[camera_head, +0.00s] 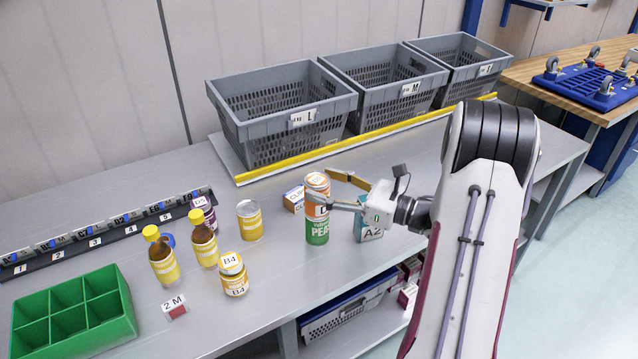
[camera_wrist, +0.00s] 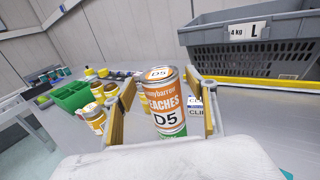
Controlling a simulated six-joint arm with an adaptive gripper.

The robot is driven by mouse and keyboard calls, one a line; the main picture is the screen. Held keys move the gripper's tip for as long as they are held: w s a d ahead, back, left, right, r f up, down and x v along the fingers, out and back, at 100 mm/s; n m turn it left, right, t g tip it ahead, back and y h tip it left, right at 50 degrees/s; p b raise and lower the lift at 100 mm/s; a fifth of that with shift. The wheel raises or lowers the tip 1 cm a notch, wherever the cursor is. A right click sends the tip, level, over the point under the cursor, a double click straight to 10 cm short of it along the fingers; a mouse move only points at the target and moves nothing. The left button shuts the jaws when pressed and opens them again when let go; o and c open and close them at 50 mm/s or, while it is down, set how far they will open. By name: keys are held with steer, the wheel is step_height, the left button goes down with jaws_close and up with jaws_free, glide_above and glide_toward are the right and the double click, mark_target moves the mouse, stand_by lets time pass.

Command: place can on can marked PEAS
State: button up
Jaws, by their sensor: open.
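An orange-and-white can labelled PEACHES and D5 (camera_wrist: 165,103) stands upright on the green can marked PEAS (camera_head: 317,232); the upper can also shows in the head view (camera_head: 317,184). The two look roughly aligned and in contact. A sliver of the green can shows below the upper can in the wrist view (camera_wrist: 176,136). My gripper (camera_head: 322,186) is open, with one yellow-padded finger on each side of the upper can. In the wrist view, gaps show between the can and both fingers (camera_wrist: 160,84).
A teal box marked A2 (camera_head: 370,230) stands right of the stack, and a small box (camera_head: 293,200) behind it. Grey totes (camera_head: 285,115) line the back.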

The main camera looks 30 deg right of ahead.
steer(key=v, duration=0.9)
steer(key=shift+s+d, duration=0.2)
steer(key=shift+s, duration=0.1)
steer(key=shift+w, duration=0.15)
steer(key=w+a+r+m+g+h, duration=0.1)
steer(key=w+a+r+m+h, duration=0.1)
steer(key=w+r+m+h, duration=1.15)
steer(key=s+a+m+g, duration=0.3)
steer(key=s+a+m, duration=0.3)
steer(key=s+m, duration=0.75)
steer(key=s+a+f+m+g+y, duration=0.2)
steer(key=s+a+f+m+g, duration=0.1)
steer(key=s+a+m, duration=0.4)
steer(key=s+a+f+m+g+y, duration=0.2)
steer(key=s+a+f+m, duration=0.1)
steer(key=s+a+m, duration=0.5)
steer(key=s+a, duration=0.3)
steer(key=s, duration=0.3)
steer(key=shift+s+a+f+g, duration=0.15)
steer(key=shift+s+f+g, duration=0.15)
steer(key=shift+f+g, duration=0.1)
